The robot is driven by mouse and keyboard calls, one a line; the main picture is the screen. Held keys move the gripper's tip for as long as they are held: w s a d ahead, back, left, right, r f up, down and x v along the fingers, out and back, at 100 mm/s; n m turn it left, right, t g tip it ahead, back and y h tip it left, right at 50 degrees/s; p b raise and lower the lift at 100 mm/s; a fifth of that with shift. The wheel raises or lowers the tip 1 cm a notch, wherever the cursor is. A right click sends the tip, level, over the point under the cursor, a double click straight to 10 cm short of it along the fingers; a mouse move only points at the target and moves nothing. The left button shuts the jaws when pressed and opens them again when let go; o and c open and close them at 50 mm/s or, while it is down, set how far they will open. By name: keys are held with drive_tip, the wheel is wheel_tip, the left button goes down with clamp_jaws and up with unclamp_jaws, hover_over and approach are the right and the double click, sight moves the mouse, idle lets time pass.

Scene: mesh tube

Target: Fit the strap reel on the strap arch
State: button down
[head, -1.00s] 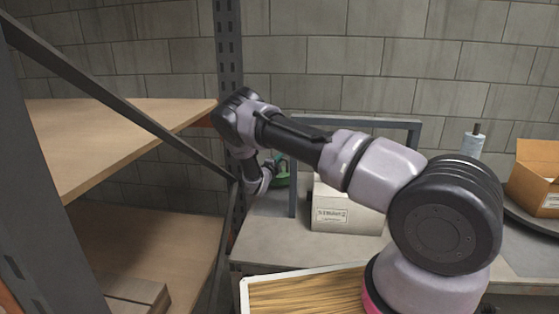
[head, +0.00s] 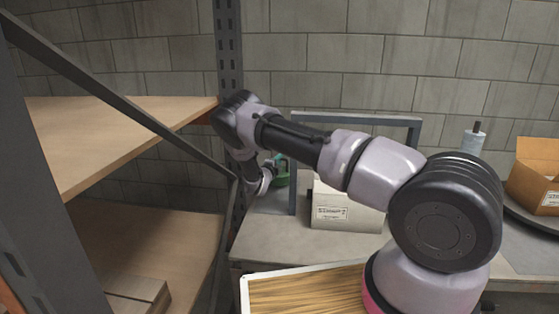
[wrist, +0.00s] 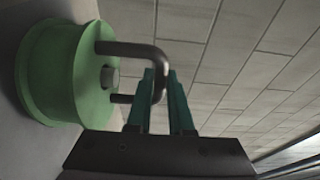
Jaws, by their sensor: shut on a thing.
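The strap reel is a green drum (wrist: 65,75) with a dark grey bent handle (wrist: 135,50) on its face, at the left of the wrist view. In the head view the green reel (head: 283,177) shows small at the bench's left end, partly hidden by my wrist. My gripper (wrist: 160,85) has teal fingers shut on the outer bend of the handle. The strap arch (head: 355,116), a grey square frame, stands on the bench just right of the reel. My arm crosses in front of it. I cannot tell whether the reel touches the bench.
A white labelled box (head: 343,210) stands under the arch. A shelf rack with a dark upright post (head: 229,50) is close on the left of my wrist. A bottle (head: 472,140) and an open cardboard box (head: 533,180) are at the right.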

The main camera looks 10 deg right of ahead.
drive_tip(key=shift+f, duration=0.55)
idle(0.4)
drive_tip(key=c, duration=0.7)
unclamp_jaws()
drive_tip(key=shift+c, duration=0.2)
drive_tip(key=shift+s+f, duration=0.1)
